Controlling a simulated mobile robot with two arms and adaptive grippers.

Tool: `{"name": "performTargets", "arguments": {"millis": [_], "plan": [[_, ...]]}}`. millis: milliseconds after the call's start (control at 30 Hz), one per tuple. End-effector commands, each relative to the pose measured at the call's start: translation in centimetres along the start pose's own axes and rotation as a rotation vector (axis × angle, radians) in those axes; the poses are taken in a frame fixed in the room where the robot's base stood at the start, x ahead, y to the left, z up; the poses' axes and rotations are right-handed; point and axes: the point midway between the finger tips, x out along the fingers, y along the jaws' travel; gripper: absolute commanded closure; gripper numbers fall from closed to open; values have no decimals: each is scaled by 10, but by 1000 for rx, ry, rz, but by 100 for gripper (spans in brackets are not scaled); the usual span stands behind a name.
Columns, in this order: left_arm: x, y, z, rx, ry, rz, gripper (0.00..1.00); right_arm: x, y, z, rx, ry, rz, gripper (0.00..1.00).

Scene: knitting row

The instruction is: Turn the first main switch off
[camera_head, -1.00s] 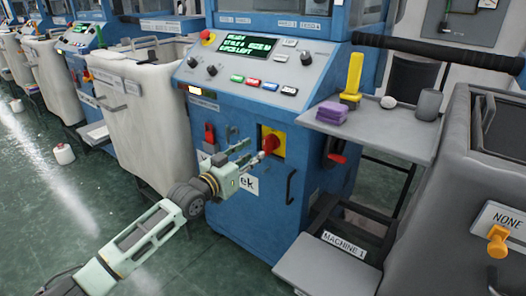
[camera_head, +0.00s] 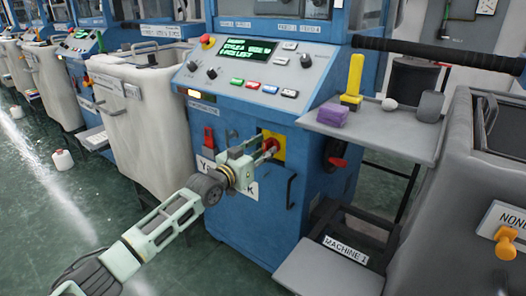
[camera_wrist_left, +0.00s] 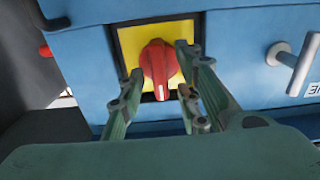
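The main switch is a red rotary knob (camera_wrist_left: 158,66) on a yellow plate (camera_wrist_left: 127,46) with a dark border, on the blue machine's front. In the left wrist view its grip stands nearly vertical, with a pale mark at the lower end. In the head view the yellow plate (camera_head: 280,155) shows behind my gripper, and the knob is partly hidden. My left gripper (camera_head: 269,148) is open at the switch. In the left wrist view its fingers (camera_wrist_left: 157,62) stand on either side of the knob. I cannot tell whether either finger touches it. My right gripper is out of view.
The blue machine (camera_head: 235,215) has a lit button panel (camera_head: 262,70) above and a side shelf (camera_head: 400,135) with a purple block and yellow tool. A vertical handle (camera_head: 291,191) is right of the switch. A pale bin (camera_head: 150,125) stands left.

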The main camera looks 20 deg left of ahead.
Motion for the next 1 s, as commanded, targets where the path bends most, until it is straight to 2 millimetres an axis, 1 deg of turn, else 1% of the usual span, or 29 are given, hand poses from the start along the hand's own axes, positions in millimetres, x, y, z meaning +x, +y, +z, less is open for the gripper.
{"name": "performTargets", "arguments": {"millis": [33, 300, 333, 733, 867, 1000], "plan": [[0, 0, 0, 0, 0, 0, 75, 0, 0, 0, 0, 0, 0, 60], [0, 0, 0, 0, 0, 0, 99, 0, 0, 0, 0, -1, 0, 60], [0, 0, 0, 0, 0, 0, 100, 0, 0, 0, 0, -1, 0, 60], [0, 0, 0, -26, -1, 0, 100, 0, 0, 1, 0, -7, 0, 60], [0, 0, 0, -78, -1, 0, 100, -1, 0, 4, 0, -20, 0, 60], [0, -1, 0, -170, -1, 0, 100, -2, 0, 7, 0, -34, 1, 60]]}}
